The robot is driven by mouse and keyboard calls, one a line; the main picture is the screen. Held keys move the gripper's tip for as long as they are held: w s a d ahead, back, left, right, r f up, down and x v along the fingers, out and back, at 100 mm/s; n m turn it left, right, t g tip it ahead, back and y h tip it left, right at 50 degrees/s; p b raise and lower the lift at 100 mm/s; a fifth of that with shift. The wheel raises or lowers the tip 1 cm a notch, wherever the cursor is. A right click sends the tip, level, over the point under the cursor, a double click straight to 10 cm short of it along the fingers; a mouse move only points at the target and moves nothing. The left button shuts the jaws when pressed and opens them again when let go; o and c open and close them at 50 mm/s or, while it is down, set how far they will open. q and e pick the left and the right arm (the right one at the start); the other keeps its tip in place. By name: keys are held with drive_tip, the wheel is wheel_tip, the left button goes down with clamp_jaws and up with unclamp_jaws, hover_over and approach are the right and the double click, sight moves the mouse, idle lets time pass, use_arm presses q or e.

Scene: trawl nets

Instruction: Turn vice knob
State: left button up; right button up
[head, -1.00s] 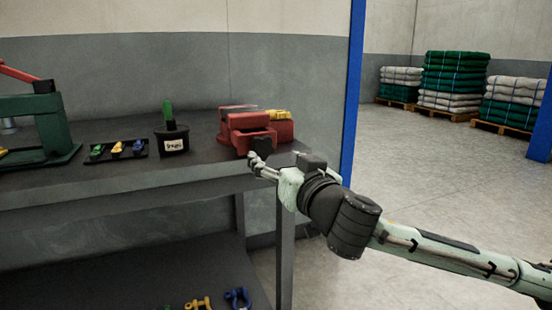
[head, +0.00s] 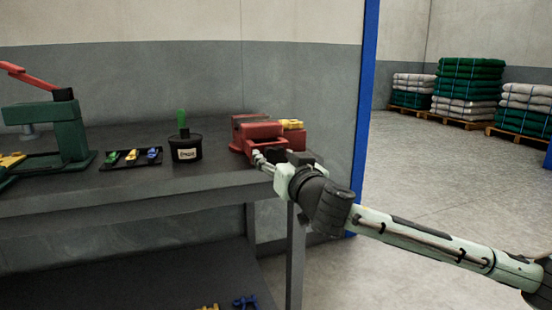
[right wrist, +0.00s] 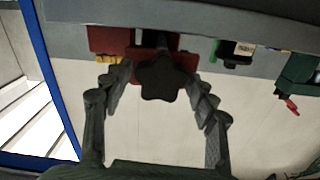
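The red vice (head: 258,134) stands at the right end of the dark workbench. In the right wrist view the red vice (right wrist: 112,40) appears upside down, with its dark star-shaped knob (right wrist: 162,78) facing the camera. My right gripper (head: 262,160) is at the front of the vice in the head view. In the right wrist view the fingers of my right gripper (right wrist: 160,88) are spread, one on each side of the knob, with gaps between. The knob is hidden behind my gripper in the head view. My left gripper is not in view.
A black pot with a green handle (head: 186,148) stands left of the vice. A small tray of coloured pieces (head: 108,165) and a green press with a red lever (head: 72,130) stand further left. A blue post (head: 366,100) rises beyond the bench's right end.

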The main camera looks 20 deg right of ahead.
drive_tip(key=c, duration=0.8)
use_arm(q)
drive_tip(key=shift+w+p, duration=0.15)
drive_tip(key=shift+p, duration=0.15)
use_arm(e)
drive_tip(key=shift+n, duration=0.4)
drive_tip(key=n+p, duration=0.4)
drive_tip(key=n, duration=0.1)
drive_tip(key=shift+r+n, duration=0.15)
drive_tip(key=shift+n, duration=0.15)
drive_tip(key=n+p, duration=0.2)
drive_tip(key=n, duration=0.3)
drive_tip(key=shift+p, duration=0.4)
drive_tip(key=shift+n, duration=1)
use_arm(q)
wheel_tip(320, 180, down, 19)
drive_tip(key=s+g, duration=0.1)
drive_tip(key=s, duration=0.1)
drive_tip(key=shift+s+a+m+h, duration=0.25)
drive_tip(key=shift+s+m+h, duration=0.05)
use_arm(e)
drive_tip(key=shift+n, duration=0.3)
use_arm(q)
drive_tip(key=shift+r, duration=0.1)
